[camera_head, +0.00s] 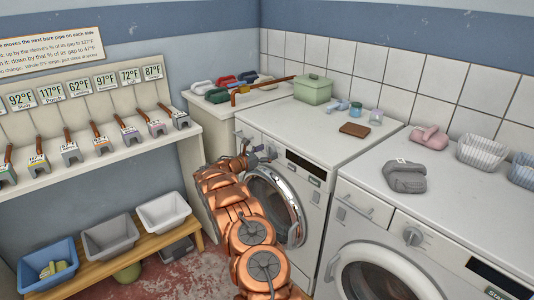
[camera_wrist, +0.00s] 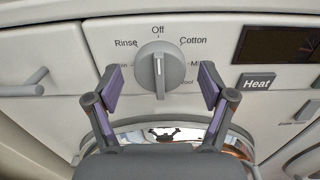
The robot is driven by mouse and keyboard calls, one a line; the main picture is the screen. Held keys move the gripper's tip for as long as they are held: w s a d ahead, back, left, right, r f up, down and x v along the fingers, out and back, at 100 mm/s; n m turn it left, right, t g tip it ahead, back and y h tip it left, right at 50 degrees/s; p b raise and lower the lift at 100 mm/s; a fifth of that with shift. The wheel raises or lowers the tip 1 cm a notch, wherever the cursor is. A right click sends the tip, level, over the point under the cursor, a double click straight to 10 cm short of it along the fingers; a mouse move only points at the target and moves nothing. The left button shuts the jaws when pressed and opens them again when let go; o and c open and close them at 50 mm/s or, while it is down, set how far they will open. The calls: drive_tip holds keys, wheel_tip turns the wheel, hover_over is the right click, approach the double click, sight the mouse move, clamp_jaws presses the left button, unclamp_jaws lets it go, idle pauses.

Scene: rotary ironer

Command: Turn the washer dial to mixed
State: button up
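The washer dial (camera_wrist: 160,68) is a round grey knob with a raised grip bar, centred in the wrist view on a white front panel. Its light line stands vertical, below the label Off. Rinse and Cotton are readable beside it; a label starting "Mi" (camera_wrist: 195,64) at its right is partly covered by a finger. My gripper (camera_wrist: 160,87) is open, its two purple-padded fingers on either side of the dial with visible gaps. In the head view my gripper (camera_head: 263,152) is at the front panel of the left washer (camera_head: 305,129) and hides the dial.
A Heat button (camera_wrist: 257,82) and dark display (camera_wrist: 280,44) are right of the dial; a drawer handle (camera_wrist: 22,86) is left. A second machine (camera_head: 437,220) with its own knob (camera_head: 412,236) stands at right. A bench (camera_head: 115,248) with tubs is at lower left.

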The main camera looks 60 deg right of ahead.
drive_tip(key=c, duration=1.1)
drive_tip(key=shift+f, duration=0.1)
drive_tip(key=shift+f+b, duration=0.15)
drive_tip(key=shift+b, duration=0.65)
drive_tip(key=m+b, duration=1.7)
drive_tip(key=b, duration=1.1)
drive_tip(key=shift+m, duration=0.3)
drive_tip(key=shift+r, duration=0.25)
